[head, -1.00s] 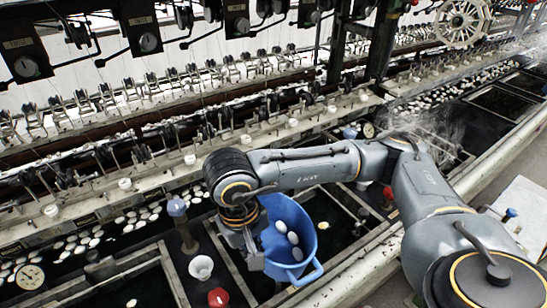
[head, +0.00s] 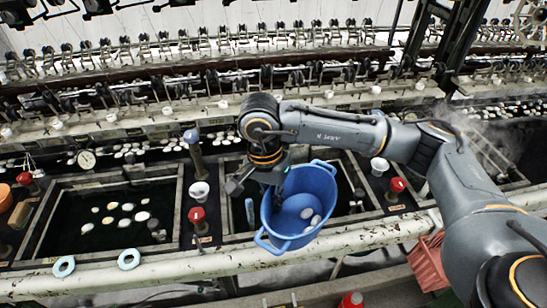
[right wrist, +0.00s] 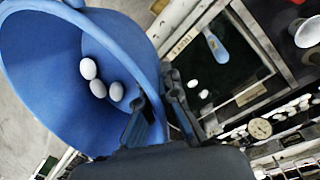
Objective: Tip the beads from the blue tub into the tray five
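The blue tub (head: 318,180) hangs over the front edge of the right-hand basin (head: 229,222), tilted with its mouth partly toward me. A few white, egg-shaped beads (head: 308,220) lie in it; they also show in the right wrist view (right wrist: 98,88). My right gripper (head: 275,192) is shut on the tub's left rim; in the right wrist view its fingers (right wrist: 160,105) stand on either side of the tub wall. My left gripper is not in view. I see no number marking tray five. The water below the tub is partly hidden.
A left-hand basin (head: 184,205) holds dark water with several pale pieces. Between the basins stand a white cup (head: 200,192) and a red knob (head: 196,214). A pale pipe rail (head: 200,268) runs in front. A red crate (head: 428,264) stands at the lower right.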

